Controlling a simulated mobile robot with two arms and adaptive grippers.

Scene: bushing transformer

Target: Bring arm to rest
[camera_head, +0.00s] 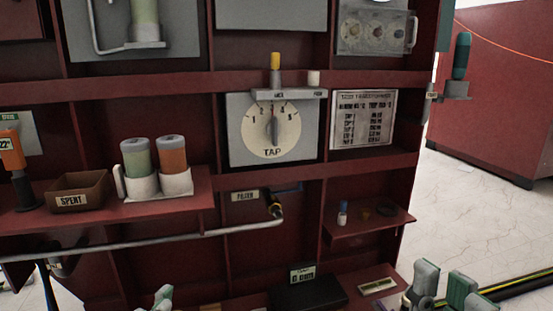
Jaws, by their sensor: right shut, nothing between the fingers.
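My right gripper (441,286) shows at the bottom right, with grey-green finger parts and nothing held. It is in front of and below the red cabinet (270,180), apart from the shelves as far as I can tell. Only a tip of my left gripper (163,297) shows at the bottom edge, left of the middle. The rest of it is cut off, so its opening is hidden.
A shelf holds a SPENT box (80,191) and two jars (155,160). A grey rail (170,241) crosses in front. A TAP dial (271,130) is at the middle. A small shelf (368,222) juts out. Marble floor (470,215) is open at right.

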